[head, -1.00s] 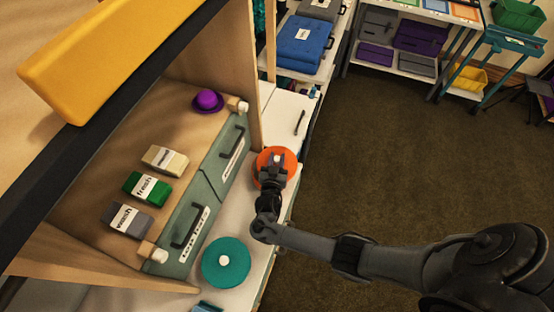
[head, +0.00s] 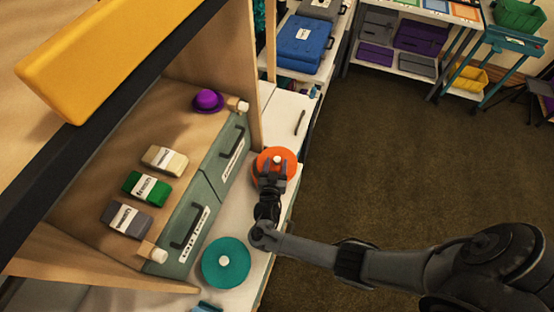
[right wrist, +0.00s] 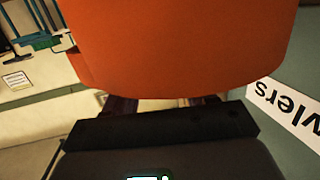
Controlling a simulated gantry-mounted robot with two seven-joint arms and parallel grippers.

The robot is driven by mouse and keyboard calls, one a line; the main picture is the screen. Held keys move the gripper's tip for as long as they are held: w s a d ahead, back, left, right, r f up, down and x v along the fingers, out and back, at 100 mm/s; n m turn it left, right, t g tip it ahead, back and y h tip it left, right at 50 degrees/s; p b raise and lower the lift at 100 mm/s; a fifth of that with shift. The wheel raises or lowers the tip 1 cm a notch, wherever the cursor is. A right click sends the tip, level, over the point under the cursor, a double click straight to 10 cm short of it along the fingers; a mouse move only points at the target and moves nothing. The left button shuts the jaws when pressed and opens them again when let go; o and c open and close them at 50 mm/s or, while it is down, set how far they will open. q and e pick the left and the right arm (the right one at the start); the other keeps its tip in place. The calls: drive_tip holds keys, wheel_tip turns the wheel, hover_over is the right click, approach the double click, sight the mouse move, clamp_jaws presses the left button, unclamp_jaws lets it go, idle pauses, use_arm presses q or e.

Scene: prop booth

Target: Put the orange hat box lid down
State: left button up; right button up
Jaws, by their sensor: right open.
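The orange hat box lid (head: 284,153), a round disc with a white knob, is at the narrow white ledge in front of the green drawer fronts. It also fills the upper middle of the right wrist view (right wrist: 185,45). My right gripper (head: 271,168) is at the lid's near side, its fingers open and apart from the white knob. In the right wrist view the fingers are partly hidden below the lid's edge. I cannot tell from these views exactly what lies under the lid. My left gripper is not in view.
A teal round lid (head: 226,262) with a white knob sits on the same ledge, nearer. Green drawer fronts (head: 190,222) with black handles stand alongside. Fabric bundles and a purple hat (head: 208,100) lie on the shelf above. Open floor (head: 400,160) lies to the right.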

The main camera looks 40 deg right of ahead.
sight(273, 168)
drive_tip(key=v, duration=0.8)
drive_tip(key=shift+s+r, duration=0.3)
drive_tip(key=shift+f, duration=0.1)
drive_tip(key=r+g, duration=0.1)
drive_tip(key=w+r+g+y, duration=0.1)
drive_tip(key=w+r+m+g, duration=0.1)
drive_tip(key=shift+w+d+y, duration=0.1)
drive_tip(key=shift+d+y, duration=0.2)
drive_tip(key=x, duration=0.3)
drive_tip(key=shift+w+d, duration=0.1)
drive_tip(key=shift+d, duration=0.1)
drive_tip(key=shift+f+b+x, duration=0.15)
drive_tip(key=shift+b+x, duration=0.1)
drive_tip(key=shift+x, duration=1.4)
drive_tip(key=shift+f+b+x, duration=0.15)
drive_tip(key=shift+b+x, duration=0.05)
drive_tip(key=shift+x, duration=1.45)
drive_tip(key=shift+a, duration=0.15)
